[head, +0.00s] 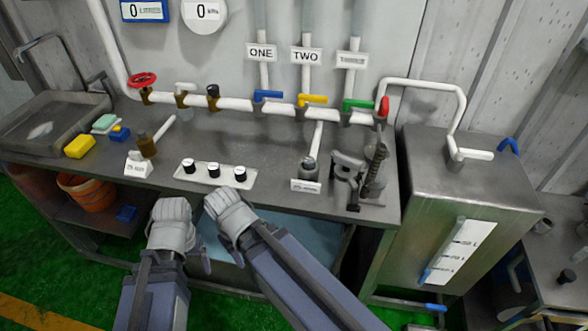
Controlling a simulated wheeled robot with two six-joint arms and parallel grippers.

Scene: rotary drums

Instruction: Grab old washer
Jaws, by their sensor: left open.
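I cannot make out a washer for certain in the head view. A metal clamp-like fixture (347,170) stands at the right of the grey workbench (270,150), beside a tall spring-like part (376,170). A short metal fitting (309,168) stands left of it, under a white pipe. My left gripper (172,209) is open at the bench's front edge, left of the middle. My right gripper (221,201) is close beside it, in front of the white plate with black-topped pieces. Its fingers are bunched together in the picture, and I cannot tell if they hold anything. Both are well left of the fixture.
A white plate (201,177) holds three black-topped pieces. Pipes with coloured valve handles run along the back, under signs ONE and TWO. A sink (40,125), yellow sponge (79,146) and small sign (138,168) are left. A metal tank (460,190) stands right.

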